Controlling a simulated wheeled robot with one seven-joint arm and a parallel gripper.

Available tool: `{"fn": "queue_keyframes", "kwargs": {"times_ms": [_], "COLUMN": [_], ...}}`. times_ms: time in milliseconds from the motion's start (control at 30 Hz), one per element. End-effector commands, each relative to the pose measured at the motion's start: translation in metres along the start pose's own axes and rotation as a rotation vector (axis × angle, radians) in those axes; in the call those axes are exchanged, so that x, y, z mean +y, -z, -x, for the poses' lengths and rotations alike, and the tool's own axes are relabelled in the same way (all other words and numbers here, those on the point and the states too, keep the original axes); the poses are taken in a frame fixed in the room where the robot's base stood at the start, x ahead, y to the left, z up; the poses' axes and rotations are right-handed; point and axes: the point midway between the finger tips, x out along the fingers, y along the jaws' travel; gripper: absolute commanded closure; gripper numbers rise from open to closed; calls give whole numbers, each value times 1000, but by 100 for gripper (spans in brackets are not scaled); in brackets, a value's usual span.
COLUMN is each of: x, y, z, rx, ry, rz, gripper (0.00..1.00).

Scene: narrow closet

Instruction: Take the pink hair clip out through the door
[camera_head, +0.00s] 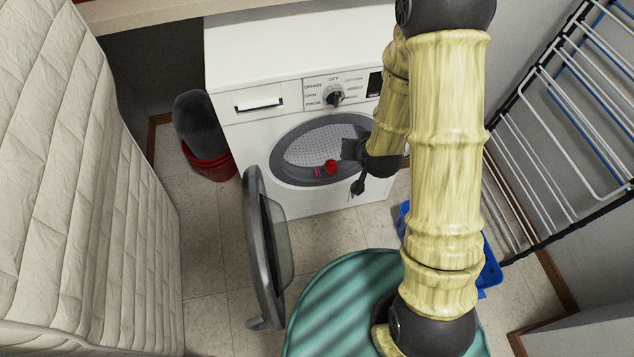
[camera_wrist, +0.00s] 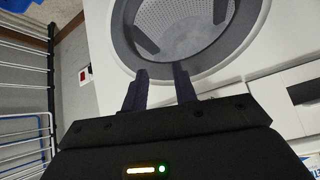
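In the head view, a small pink object that looks like the hair clip (camera_head: 318,173) lies at the lower front of the drum, inside the round opening of the white washing machine (camera_head: 290,188). The machine's door (camera_head: 262,250) stands swung open toward the camera. My gripper is just right of the opening, and the clip lies to its left, apart from it. In the wrist view, my gripper (camera_wrist: 161,72) has its two dark fingers spread with nothing between them, facing the opening. I cannot make out the clip in the wrist view.
A red round object (camera_head: 331,167) sits beside the clip. A red bin (camera_head: 208,163) with a dark top stands left of the machine. A quilted mattress (camera_head: 80,200) fills the left, a drying rack (camera_head: 560,120) the right. A blue container (camera_head: 490,265) is partly hidden behind my arm.

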Motion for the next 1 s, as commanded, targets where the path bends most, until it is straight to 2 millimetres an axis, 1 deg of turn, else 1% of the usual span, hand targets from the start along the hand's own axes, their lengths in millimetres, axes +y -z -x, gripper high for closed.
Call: {"fn": "queue_keyframes", "kwargs": {"times_ms": [33, 100, 300, 467, 600, 700, 800, 900, 1000], "x": [0, -3, -10, -14, -16, -18, -18, -19, -20], "y": [-24, -40, -90, -132, -170, -196, -214, -221, -222], "z": [-28, -50, -109, -151, -183, -201, -211, -215, -214], "rx": [16, 54, 157, 238, 310, 358, 398, 423, 433], "ry": [11, 26, 73, 112, 147, 172, 191, 204, 209], "rz": [-3, -10, -31, -51, -69, -83, -94, -102, -104], "gripper": [72, 72, 72, 72, 72, 72, 72, 72, 72]}}
